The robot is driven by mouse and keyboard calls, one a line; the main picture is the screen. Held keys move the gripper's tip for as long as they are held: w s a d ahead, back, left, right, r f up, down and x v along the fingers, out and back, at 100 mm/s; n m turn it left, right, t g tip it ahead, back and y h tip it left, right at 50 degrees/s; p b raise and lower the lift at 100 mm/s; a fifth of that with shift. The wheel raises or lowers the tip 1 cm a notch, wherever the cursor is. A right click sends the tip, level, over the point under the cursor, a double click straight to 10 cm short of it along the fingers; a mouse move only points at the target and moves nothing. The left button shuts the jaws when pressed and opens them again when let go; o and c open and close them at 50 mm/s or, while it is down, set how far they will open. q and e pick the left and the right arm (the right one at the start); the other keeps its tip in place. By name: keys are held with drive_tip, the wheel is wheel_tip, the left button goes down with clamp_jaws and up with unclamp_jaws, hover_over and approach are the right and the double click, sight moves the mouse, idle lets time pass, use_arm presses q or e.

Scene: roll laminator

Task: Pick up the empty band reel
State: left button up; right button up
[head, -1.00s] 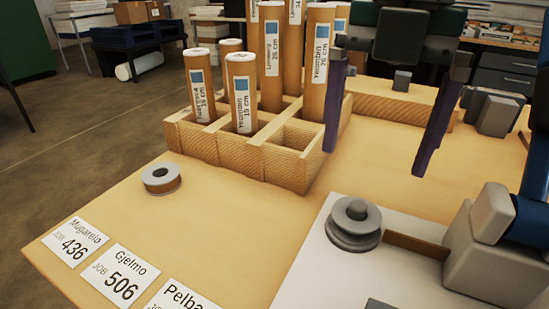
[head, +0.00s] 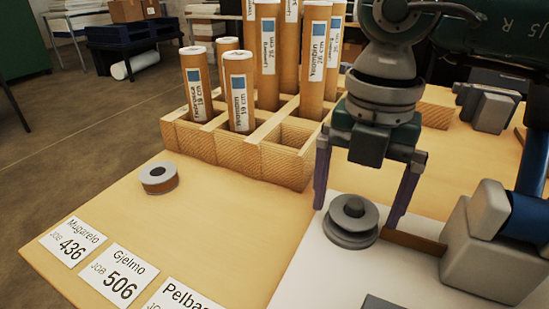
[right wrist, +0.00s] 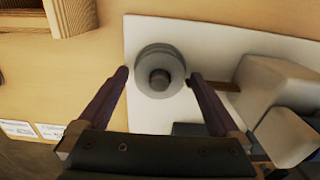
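The grey reel (head: 351,216) with a raised round hub sits on the white plate (head: 318,262). It shows no band wound on it from here. It also shows from above in the right wrist view (right wrist: 158,73). My right gripper (head: 357,213) points down over it, open and empty, with one purple finger towards each side of the reel. In the right wrist view, the fingertips (right wrist: 158,76) appear on either side of the reel. I see no contact. Another reel (head: 159,179), wound with brown band, lies on the table at left. My left gripper is not in view.
A grey block-shaped machine part (head: 490,245) stands close to the right of the reel, with a brown strip (head: 415,242) between them. A wooden rack (head: 290,163) of labelled tubes stands behind. Job cards (head: 118,275) lie at the front left.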

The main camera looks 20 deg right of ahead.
drive_tip(key=c, duration=1.3)
drive_tip(key=shift+r, duration=0.1)
